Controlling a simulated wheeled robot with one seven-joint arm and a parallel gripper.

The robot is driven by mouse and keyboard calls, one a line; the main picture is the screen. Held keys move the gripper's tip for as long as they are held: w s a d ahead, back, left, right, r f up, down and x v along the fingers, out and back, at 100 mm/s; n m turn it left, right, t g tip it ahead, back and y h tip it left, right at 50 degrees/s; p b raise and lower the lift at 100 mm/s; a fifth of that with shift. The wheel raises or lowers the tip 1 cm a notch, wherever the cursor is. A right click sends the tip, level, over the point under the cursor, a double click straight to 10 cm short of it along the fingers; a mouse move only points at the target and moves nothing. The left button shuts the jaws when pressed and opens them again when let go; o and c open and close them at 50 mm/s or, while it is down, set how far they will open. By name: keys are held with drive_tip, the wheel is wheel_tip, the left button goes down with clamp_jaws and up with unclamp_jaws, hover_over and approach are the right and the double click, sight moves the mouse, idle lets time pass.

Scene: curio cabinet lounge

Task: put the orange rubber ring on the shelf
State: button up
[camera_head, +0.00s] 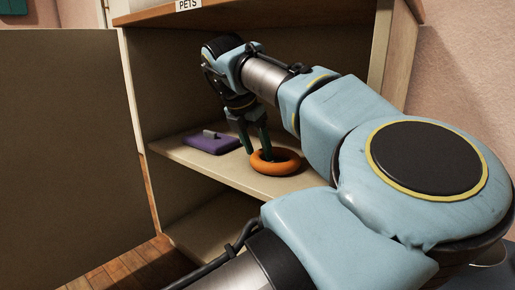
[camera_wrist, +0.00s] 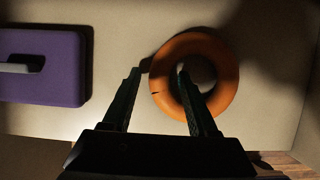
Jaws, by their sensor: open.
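The orange rubber ring (camera_head: 288,168) lies flat on the cabinet's middle shelf (camera_head: 237,172), near its front edge. In the wrist view the ring (camera_wrist: 229,84) is at right centre, with shelf surface around it. My gripper (camera_head: 257,150) points down over the ring's left side. In the wrist view my gripper (camera_wrist: 158,72) is open; its right finger reaches into the ring's hole and its left finger is outside, left of the ring. I cannot tell whether either finger touches the ring.
A purple box-like object (camera_head: 211,143) with a grey handle-like piece lies left of the ring; it also shows in the wrist view (camera_wrist: 64,88). An open door (camera_head: 70,150) stands at left. A lower compartment is below.

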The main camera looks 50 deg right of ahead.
drive_tip(key=p+v, duration=0.3)
drive_tip(key=v, duration=0.1)
drive_tip(key=shift+d+r+p, duration=0.15)
drive_tip(key=shift+p, duration=0.2)
drive_tip(key=a+p, duration=0.2)
drive_tip(key=a, duration=1)
drive_tip(key=shift+f+p, duration=0.4)
drive_tip(key=shift+f, duration=0.1)
